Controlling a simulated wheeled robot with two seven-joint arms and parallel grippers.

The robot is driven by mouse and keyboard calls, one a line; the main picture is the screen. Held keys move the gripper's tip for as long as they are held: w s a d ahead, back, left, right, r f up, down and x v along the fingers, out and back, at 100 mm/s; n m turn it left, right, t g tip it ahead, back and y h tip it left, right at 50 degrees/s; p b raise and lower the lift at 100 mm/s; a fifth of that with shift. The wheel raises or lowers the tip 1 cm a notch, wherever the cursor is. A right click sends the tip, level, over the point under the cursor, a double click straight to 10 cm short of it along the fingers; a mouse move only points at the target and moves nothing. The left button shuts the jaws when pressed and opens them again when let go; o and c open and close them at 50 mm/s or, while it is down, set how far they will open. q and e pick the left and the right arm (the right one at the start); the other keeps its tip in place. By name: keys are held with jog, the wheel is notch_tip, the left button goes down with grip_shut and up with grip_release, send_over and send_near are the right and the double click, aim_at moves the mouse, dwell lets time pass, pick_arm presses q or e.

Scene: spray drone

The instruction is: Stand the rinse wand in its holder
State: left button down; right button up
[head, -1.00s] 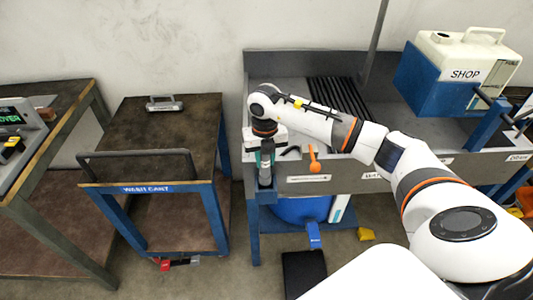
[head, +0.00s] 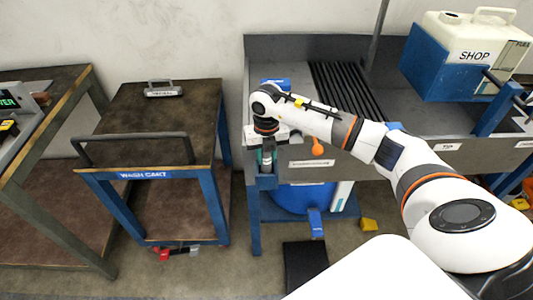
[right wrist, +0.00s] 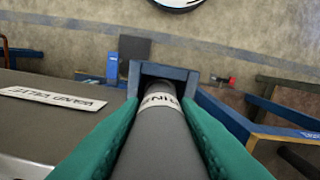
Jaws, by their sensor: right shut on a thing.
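The rinse wand (right wrist: 160,125) is a dark grey tube with a white lettered band. In the right wrist view it runs between the two green fingers of my right gripper (right wrist: 165,130), which is shut on it. Its far end reaches into the opening of the square blue holder (right wrist: 190,76). How deep it sits is hidden. In the head view my right gripper (head: 267,158) is just above the blue holder (head: 266,183) at the sink bench's left front corner. The wand is mostly hidden there by the gripper. My left gripper is not in view.
The wash cart (head: 152,130) stands left of the sink bench (head: 420,160), with a gap between. An orange knob (head: 318,147) sticks out of the bench front. A blue tub (head: 300,198) stands under it. A white SHOP jug (head: 470,45) is at the right.

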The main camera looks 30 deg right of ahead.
jog(key=shift+f, duration=0.4)
dwell(0.5)
jog(key=o, duration=1.1)
